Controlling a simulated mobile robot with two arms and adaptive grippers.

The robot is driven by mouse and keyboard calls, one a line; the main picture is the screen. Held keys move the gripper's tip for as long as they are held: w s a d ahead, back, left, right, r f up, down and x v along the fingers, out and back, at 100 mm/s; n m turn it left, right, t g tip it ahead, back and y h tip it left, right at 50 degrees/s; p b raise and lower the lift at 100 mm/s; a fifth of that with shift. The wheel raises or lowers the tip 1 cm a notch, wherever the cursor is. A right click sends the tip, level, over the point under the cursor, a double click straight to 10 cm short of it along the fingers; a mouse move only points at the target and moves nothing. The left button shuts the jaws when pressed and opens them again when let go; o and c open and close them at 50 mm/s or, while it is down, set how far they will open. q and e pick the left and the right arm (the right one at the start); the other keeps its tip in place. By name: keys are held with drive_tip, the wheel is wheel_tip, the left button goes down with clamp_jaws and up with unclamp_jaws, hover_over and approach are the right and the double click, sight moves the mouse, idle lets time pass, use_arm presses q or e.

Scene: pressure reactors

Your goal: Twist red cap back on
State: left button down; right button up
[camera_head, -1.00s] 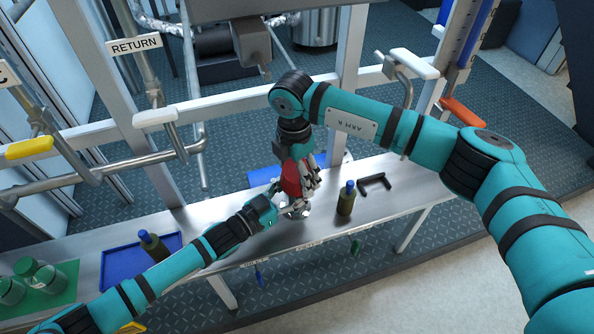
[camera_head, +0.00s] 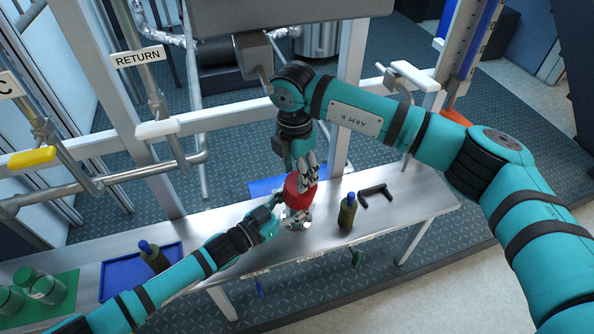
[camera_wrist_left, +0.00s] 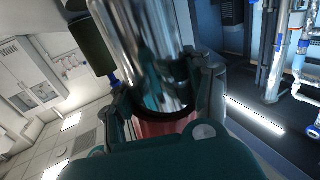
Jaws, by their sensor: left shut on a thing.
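The red cap (camera_head: 296,191) is above the middle of the metal bench, under my right gripper (camera_head: 307,178). The right fingers point down at the cap and overlap it; I cannot tell whether they touch it or how far apart they are. A shiny metal vessel shows in the left wrist view (camera_wrist_left: 145,45), with red (camera_wrist_left: 165,128) at its end. My left gripper (camera_head: 284,214) comes in from the left, low beside the cap. In the left wrist view its fingers stand on both sides of the vessel, shut on it near the red part. The join is partly hidden by the fingers.
A dark bottle with a blue cap (camera_head: 347,212) stands close to the right, with a black bracket (camera_head: 376,194) behind it. Another blue-capped bottle (camera_head: 153,256) is at the blue tray (camera_head: 112,282). Green-lidded jars (camera_head: 48,284) are at the left. Pipes and frame posts stand behind.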

use_arm(q)
drive_tip(key=shift+w+d+r, duration=0.15)
drive_tip(key=shift+w+r, duration=0.05)
drive_tip(key=shift+r, duration=0.45)
use_arm(e)
drive_tip(key=c, duration=0.6)
drive_tip(key=shift+s+d+f, duration=0.1)
drive_tip(key=shift+f, duration=0.15)
drive_tip(key=shift+r, duration=2.15)
use_arm(q)
drive_tip(key=c, duration=0.9)
unclamp_jaws()
drive_tip(key=o, duration=0.4)
drive_tip(key=shift+f, duration=0.25)
drive_tip(key=shift+o, duration=0.2)
drive_tip(key=shift+s+f, duration=0.1)
